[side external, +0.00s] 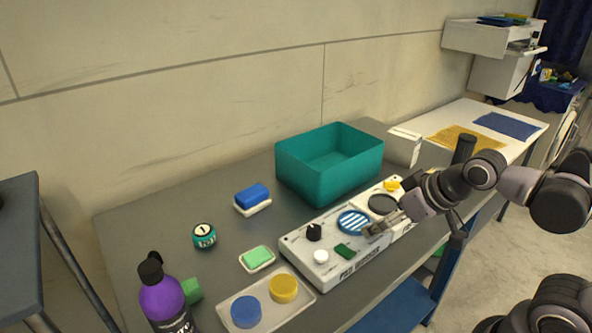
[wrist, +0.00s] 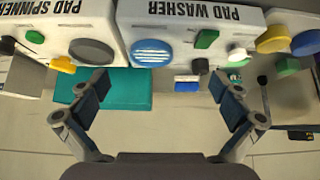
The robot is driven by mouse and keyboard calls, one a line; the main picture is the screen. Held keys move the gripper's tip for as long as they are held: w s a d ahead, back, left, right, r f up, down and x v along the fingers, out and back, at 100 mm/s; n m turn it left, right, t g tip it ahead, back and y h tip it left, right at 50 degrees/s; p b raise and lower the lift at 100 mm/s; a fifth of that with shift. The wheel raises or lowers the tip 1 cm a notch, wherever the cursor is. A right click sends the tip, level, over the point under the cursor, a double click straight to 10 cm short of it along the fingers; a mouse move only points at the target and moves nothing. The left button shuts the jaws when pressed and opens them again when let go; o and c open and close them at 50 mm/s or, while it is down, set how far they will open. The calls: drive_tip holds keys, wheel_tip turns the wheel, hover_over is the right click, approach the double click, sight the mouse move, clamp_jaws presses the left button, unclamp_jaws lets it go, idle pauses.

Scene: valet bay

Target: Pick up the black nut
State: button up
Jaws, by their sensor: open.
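The black nut (side external: 314,231) is a small dark round knob-like piece on the white pad washer (side external: 330,272), near its left end. In the wrist view the black nut (wrist: 200,66) appears between the two fingers, nearer the right one. My gripper (side external: 372,230) is open and empty, right of the nut, by the blue-and-white striped disc (side external: 354,222). Its spread fingers also show in the wrist view (wrist: 160,86). Nothing hides the nut in either view.
A white knob (side external: 321,256) and green block (side external: 345,251) sit near the nut on the washer. A teal bin (side external: 308,178) stands behind. A blue sponge (side external: 252,195), teal jar (side external: 204,236) and purple bottle (side external: 164,299) are left.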

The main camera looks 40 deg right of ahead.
drive_tip(key=shift+s+d, duration=0.4)
drive_tip(key=shift+d, duration=0.1)
drive_tip(key=shift+c, duration=0.3)
drive_tip(key=c, duration=0.9)
drive_tip(key=n+g+y, duration=0.3)
drive_tip(key=n+y, duration=0.8)
drive_tip(key=n, duration=0.2)
hover_over(157, 253)
drive_tip(key=s+d, duration=0.4)
drive_tip(key=d, duration=0.5)
drive_tip(key=f, duration=0.4)
drive_tip(key=shift+w+d, duration=0.15)
drive_tip(key=shift+w, duration=0.05)
drive_tip(key=x, duration=0.5)
drive_tip(key=shift+w+a+f, duration=0.1)
drive_tip(key=shift+w+a, duration=0.05)
drive_tip(key=shift+a, duration=0.15)
drive_tip(key=shift+x, duration=2.7)
